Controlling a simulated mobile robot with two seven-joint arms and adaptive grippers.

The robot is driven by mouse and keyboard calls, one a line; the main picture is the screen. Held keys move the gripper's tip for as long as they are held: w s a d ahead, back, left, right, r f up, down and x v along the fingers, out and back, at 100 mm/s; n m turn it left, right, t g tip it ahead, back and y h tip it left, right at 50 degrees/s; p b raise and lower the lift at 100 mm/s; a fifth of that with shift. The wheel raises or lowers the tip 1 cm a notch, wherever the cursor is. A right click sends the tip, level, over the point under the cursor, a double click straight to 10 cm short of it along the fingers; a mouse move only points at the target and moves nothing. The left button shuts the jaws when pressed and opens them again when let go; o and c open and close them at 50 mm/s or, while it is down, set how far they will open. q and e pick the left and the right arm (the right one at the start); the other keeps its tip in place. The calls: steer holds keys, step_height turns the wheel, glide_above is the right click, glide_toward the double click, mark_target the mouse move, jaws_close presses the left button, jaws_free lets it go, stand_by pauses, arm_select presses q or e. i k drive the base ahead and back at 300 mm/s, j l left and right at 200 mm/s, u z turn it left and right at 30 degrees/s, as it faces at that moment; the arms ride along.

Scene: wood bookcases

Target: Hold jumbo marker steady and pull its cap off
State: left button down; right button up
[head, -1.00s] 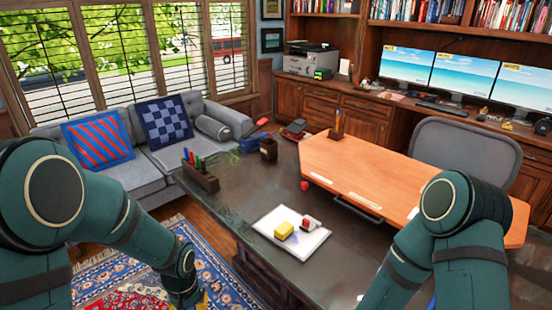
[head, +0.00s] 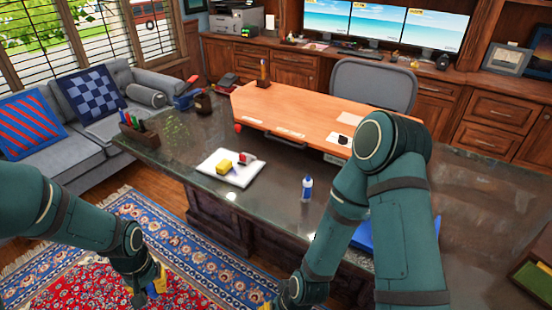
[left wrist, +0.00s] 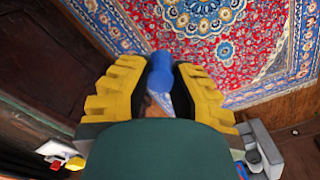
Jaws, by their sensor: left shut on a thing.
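My left gripper (head: 150,284) hangs low over the rug, in front of the desk. Its yellow fingers are shut on a blue cylinder that looks like the jumbo marker (head: 157,283). In the left wrist view the marker (left wrist: 160,73) sticks out between the fingers (left wrist: 158,92); the seam between cap and body cannot be made out. My right gripper (head: 270,303) is at the bottom edge, to the right of the left one and apart from it. Only a bit of its yellow shows, so its fingers cannot be judged.
A grey sofa (head: 70,155) is at left. The space above the rug (head: 190,255) is clear.

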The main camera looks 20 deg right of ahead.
mark_target(307, 184)
steer(key=k+z, duration=0.15)
steer(key=z, duration=2.35)
steer(key=j+z, duration=0.1)
steer(key=z, duration=0.7)
steer(key=j+z, duration=0.15)
steer(key=z, duration=0.25)
steer(key=k+j, duration=0.2)
steer(key=j, duration=0.15)
steer(key=k+j, duration=0.2)
steer(key=j, duration=0.2)
steer(key=k+j, duration=0.15)
steer(key=j, duration=0.2)
steer(key=k+j, duration=0.2)
steer(key=j, duration=0.2)
steer(key=k+j, duration=0.1)
steer(key=j, duration=0.35)
steer(key=i+j, duration=0.3)
steer(key=j, duration=0.1)
